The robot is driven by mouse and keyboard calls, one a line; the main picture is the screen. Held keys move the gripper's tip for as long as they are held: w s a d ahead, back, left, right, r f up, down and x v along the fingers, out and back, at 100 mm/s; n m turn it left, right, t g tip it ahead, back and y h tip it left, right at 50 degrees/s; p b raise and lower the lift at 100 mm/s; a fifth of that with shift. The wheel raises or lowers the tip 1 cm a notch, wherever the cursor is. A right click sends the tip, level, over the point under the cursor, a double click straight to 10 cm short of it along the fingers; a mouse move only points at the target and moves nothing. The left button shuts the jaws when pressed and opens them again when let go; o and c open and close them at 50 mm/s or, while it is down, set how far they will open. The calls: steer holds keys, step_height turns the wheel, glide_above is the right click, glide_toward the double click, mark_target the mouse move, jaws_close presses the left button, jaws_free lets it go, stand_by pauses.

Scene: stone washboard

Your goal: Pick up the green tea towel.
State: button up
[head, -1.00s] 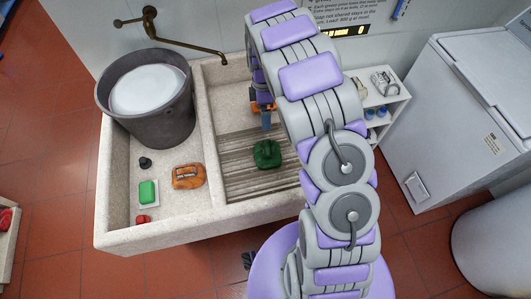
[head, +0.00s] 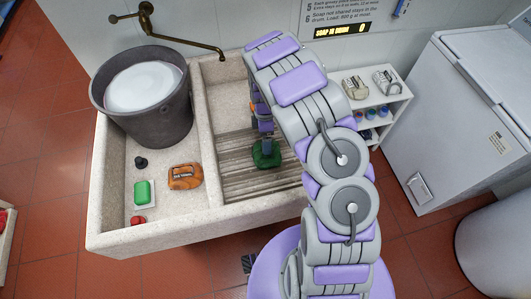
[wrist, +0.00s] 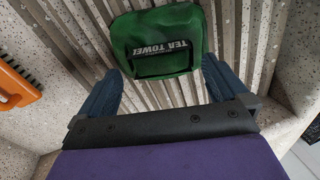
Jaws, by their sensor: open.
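The green tea towel (head: 266,154) lies on the ribbed washboard (head: 240,180) in the right basin of the stone sink. In the wrist view it is a folded green bundle (wrist: 180,30) with a dark band and the words "TEA TOWEL". My gripper (wrist: 160,78) is open, its two blue fingers apart, with the towel between and just beyond the fingertips. In the head view my gripper (head: 265,138) is just above the towel and partly covers it. I cannot tell whether the fingers touch the towel.
An orange item (head: 185,176) lies in the left basin beside a green block (head: 142,192), a dark knob (head: 141,162) and a small red piece (head: 138,220). A dark bucket (head: 150,125) stands behind them. The stone rim (head: 180,236) borders the front. A brass tap (head: 150,25) reaches over the back.

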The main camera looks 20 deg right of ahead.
steer(key=shift+s+d+f, duration=0.1)
steer(key=shift+d+f, duration=0.05)
steer(key=shift+f, duration=0.3)
steer(key=shift+s+d+f, duration=0.1)
steer(key=shift+f, duration=0.35)
steer(key=shift+a, duration=0.35)
steer(key=c, duration=0.6)
steer(key=shift+d, duration=0.15)
steer(key=c, duration=0.9)
steer(key=shift+r, duration=0.2)
steer(key=s+p+v, duration=0.2)
steer(key=v, duration=0.7)
steer(key=shift+w+a+f, duration=0.1)
steer(key=shift+w+f, duration=0.05)
steer(key=shift+f, duration=1.7)
steer(key=shift+w+a+f, duration=0.1)
steer(key=shift+f, duration=1.8)
